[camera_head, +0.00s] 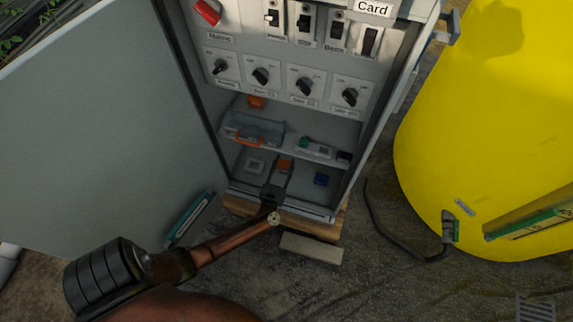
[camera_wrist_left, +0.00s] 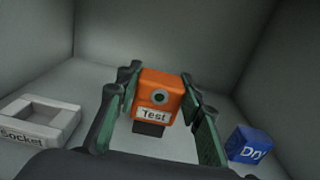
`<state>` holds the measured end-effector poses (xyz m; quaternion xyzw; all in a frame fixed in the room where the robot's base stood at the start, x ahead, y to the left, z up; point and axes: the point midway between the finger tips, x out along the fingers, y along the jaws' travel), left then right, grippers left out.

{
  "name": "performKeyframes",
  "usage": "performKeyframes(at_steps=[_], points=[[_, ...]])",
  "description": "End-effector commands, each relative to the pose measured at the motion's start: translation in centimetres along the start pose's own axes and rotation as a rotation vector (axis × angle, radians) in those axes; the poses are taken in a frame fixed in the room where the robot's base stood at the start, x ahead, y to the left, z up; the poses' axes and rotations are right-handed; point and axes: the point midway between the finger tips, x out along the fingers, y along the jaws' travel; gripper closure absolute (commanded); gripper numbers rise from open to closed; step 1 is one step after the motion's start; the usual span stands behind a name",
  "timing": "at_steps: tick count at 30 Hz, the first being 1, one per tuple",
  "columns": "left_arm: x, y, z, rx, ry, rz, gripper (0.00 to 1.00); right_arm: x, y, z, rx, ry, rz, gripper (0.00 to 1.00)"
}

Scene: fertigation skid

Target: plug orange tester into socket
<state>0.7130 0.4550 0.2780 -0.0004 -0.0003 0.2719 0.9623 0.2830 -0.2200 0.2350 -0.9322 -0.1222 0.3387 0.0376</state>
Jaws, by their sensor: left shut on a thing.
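The orange tester (camera_wrist_left: 158,92), a block labelled "Test" with a round grey button and a dark lower end, is between the fingers of my left gripper (camera_wrist_left: 156,100), which is shut on it. In the head view the tester (camera_head: 286,165) shows as a small orange block just beyond my left gripper (camera_head: 278,178), inside the cabinet's bottom compartment. The white socket (camera_wrist_left: 45,122), a square frame labelled "Socket", is to the left, apart from the tester. It also shows in the head view (camera_head: 254,166). My right gripper is not in view.
A blue "Dry" block (camera_wrist_left: 250,145) sits right of the gripper. The open cabinet door (camera_head: 110,120) stands left. A yellow tank (camera_head: 490,110) stands right.

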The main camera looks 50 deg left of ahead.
Motion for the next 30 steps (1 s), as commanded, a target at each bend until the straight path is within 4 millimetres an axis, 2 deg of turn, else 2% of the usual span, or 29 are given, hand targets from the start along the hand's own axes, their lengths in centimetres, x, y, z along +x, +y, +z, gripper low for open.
performKeyframes(at_steps=[30], points=[[-0.2,3.9,0.2,0.002,-0.001,0.000,0.92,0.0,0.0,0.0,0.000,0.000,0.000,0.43]])
